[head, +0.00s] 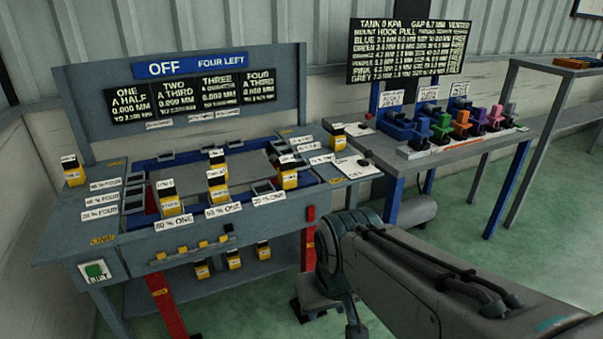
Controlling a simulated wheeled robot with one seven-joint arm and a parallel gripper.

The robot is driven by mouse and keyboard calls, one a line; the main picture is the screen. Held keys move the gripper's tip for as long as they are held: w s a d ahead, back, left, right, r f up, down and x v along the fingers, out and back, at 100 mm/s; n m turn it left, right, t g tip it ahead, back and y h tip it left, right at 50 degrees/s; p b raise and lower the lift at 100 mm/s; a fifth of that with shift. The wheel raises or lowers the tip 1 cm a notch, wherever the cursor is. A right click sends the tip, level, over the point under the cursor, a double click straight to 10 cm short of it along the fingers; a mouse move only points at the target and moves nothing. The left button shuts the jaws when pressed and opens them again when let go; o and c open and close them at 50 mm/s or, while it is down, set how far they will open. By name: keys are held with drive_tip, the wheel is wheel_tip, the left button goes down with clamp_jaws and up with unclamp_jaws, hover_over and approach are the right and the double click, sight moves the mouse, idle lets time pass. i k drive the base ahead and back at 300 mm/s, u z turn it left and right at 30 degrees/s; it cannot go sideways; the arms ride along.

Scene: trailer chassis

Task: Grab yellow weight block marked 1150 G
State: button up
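Several yellow weight blocks with black tops and white labels stand on the grey workbench (60,240) in the head view. One block (74,177) is at the bench's left end and one (170,206) is at its front. Others are a middle block (218,192), a right block (289,179) and a block (338,143) at the far right. More yellow blocks (233,261) sit on the shelf below. The labels are too small to read, so I cannot tell which is marked 1150 G. My arm reaches in from the lower right, and its gripper is out of view.
A display board (175,68) reading OFF and FOUR LEFT stands behind the bench. A green button (95,270) is at the front left. A second table (450,155) with coloured hooked parts stands to the right. The green floor (435,235) is partly clear.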

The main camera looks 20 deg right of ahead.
sight(288, 175)
drive_tip(key=z, duration=0.15)
drive_tip(key=k, duration=0.35)
drive_tip(key=z, duration=1.05)
drive_tip(key=i, duration=1.45)
drive_tip(key=u, duration=0.65)
drive_tip(key=i, duration=0.8)
drive_tip(key=u, duration=1.15)
drive_tip(key=i, duration=0.35)
drive_tip(key=u, duration=0.3)
